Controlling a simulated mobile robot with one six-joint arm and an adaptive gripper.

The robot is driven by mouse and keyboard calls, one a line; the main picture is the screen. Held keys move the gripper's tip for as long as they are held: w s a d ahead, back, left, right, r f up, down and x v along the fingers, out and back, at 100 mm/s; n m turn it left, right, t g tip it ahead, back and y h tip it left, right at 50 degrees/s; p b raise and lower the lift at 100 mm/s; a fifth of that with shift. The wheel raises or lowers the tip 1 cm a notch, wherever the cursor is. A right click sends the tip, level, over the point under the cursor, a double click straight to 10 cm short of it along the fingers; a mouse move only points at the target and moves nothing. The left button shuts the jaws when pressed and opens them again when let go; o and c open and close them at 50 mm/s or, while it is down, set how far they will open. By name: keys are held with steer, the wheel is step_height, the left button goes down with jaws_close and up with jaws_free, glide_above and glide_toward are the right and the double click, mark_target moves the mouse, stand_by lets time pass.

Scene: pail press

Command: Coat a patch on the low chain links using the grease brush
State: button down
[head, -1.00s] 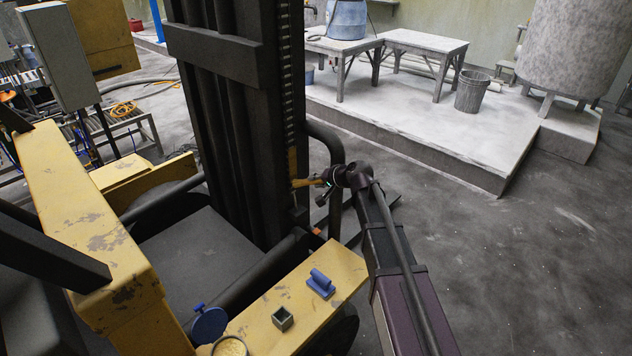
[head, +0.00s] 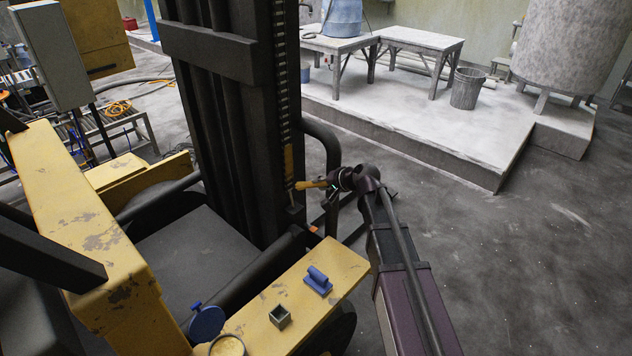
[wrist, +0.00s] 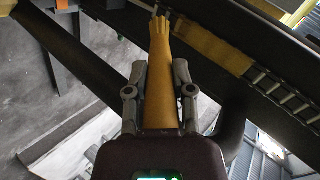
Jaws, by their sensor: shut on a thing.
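My gripper (wrist: 160,92) is shut on the grease brush (wrist: 158,70), a tapered amber-yellow brush with a ragged tip that points away from the gripper. In the head view my gripper (head: 338,180) holds the brush (head: 311,184) roughly level, its tip pointing left at the mast. The chain (head: 283,75) runs down the dark mast; its links (wrist: 284,96) also show at the right of the wrist view. An amber-yellow stretch (head: 289,160) covers the low chain links, just above the brush tip. I cannot tell whether the tip touches the chain.
The dark mast (head: 215,60) stands left of my gripper, with a curved dark bar (head: 328,150) close by. A yellow ledge (head: 335,267) below holds a blue handled block (head: 318,280), a small grey-green box (head: 280,316) and a round tin (head: 228,346). Open floor lies right.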

steer(key=shift+s+d, duration=0.85)
steer(key=shift+d, duration=0.2)
steer(key=shift+s+d, duration=0.9)
steer(key=shift+d, duration=0.25)
steer(key=shift+w+a, duration=0.15)
steer(key=shift+w+a, duration=0.75)
steer(key=shift+a, duration=0.25)
steer(key=shift+w+a, duration=0.75)
steer(key=shift+a, duration=0.2)
steer(key=shift+w+a, duration=0.75)
steer(key=shift+a, duration=0.25)
steer(key=shift+w+a, duration=0.45)
steer(key=shift+a, duration=0.05)
steer(key=shift+r, duration=0.1)
